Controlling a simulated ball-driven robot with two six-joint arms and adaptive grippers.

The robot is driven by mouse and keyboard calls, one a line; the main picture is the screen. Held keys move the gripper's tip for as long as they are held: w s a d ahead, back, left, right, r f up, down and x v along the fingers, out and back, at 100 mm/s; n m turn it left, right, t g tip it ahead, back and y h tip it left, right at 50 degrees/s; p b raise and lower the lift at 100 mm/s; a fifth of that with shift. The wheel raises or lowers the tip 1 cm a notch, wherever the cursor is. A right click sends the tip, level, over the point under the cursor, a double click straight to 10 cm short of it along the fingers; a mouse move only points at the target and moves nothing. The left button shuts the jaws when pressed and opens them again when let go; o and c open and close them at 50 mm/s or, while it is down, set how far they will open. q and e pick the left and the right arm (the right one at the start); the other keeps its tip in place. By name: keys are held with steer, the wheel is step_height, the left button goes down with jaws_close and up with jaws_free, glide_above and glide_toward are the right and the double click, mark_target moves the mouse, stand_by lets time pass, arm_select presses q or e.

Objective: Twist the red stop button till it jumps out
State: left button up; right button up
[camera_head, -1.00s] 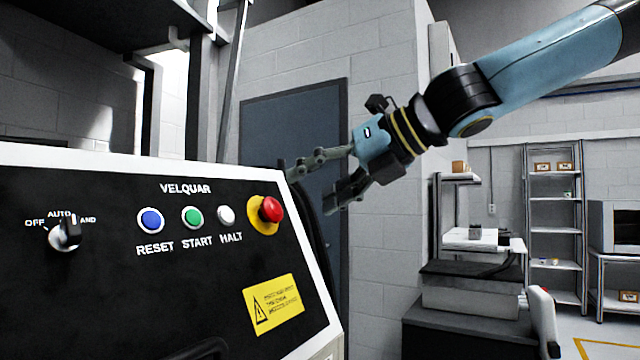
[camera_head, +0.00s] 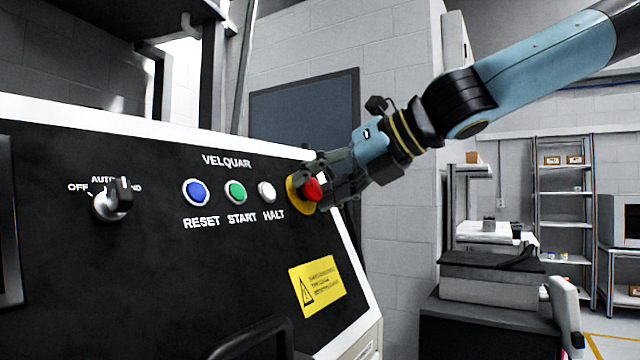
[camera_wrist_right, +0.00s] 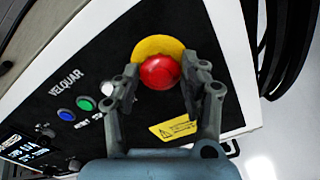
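The red stop button (camera_head: 311,189) sits on a yellow round plate (camera_head: 294,196) at the right end of the black panel's button row. My right gripper (camera_head: 320,180) is at the button, its fingers partly covering it in the head view. In the right wrist view the red button (camera_wrist_right: 160,72) lies between the two fingertips (camera_wrist_right: 160,78), one on each side. The fingers are spread, with what looks like a small gap to the button; I cannot tell whether either touches it. My left gripper is not in view.
The panel also has a blue RESET button (camera_head: 196,192), a green START button (camera_head: 235,192), a white HALT button (camera_head: 267,192) and a selector knob (camera_head: 113,200). A yellow warning label (camera_head: 317,286) is below. A dark handle (camera_head: 255,336) sticks out at the bottom.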

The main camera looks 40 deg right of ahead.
steer(key=c, duration=0.4)
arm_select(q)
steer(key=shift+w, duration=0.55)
arm_select(e)
steer(key=m+b, duration=0.1)
steer(key=m, duration=0.3)
steer(key=shift+f, duration=0.1)
steer(key=o, duration=0.9)
steer(key=shift+m, duration=0.4)
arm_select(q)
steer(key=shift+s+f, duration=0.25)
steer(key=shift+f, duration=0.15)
arm_select(e)
steer(key=shift+o, duration=0.2)
